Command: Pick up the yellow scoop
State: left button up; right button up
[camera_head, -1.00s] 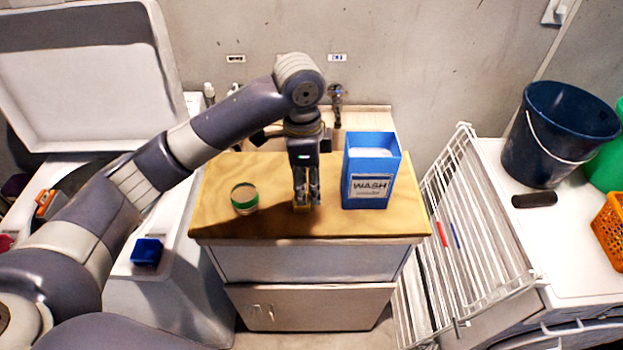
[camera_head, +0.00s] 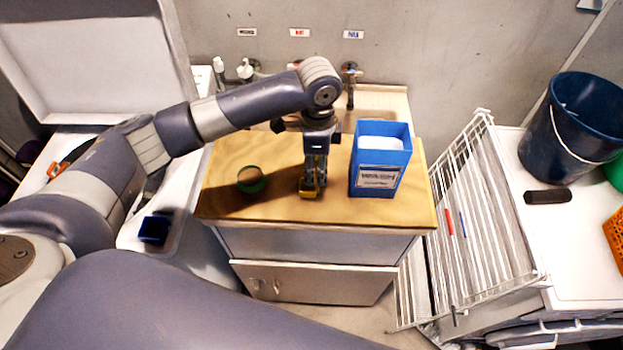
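The yellow scoop (camera_head: 309,193) is a small yellow piece at the tips of my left gripper (camera_head: 313,178), over the wooden top of the cabinet. My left gripper points down, and its fingers are close together on the scoop. The fingers hide part of the scoop, and I cannot tell whether it is clear of the wood. My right gripper is not in view.
A blue WASH box (camera_head: 379,178) stands close to the right of my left gripper. A green-rimmed round container (camera_head: 250,181) stands to its left. The wooden top (camera_head: 395,211) is clear in front. A white wire rack (camera_head: 475,215) stands right of the cabinet.

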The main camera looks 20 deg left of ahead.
pick_arm(q)
jog(key=shift+f, duration=0.8)
jog(key=shift+c, duration=0.8)
grip_shut()
jog(key=shift+r, duration=0.4)
jog(key=s+r+b, duration=0.2)
jog(key=s, duration=0.6)
jog(key=s+d+r+b, duration=0.1)
jog(key=s+r+b, duration=0.1)
jog(key=s, duration=0.6)
jog(key=shift+d+r+b, duration=0.15)
jog(key=shift+d+b, duration=0.1)
jog(key=shift+b, duration=0.25)
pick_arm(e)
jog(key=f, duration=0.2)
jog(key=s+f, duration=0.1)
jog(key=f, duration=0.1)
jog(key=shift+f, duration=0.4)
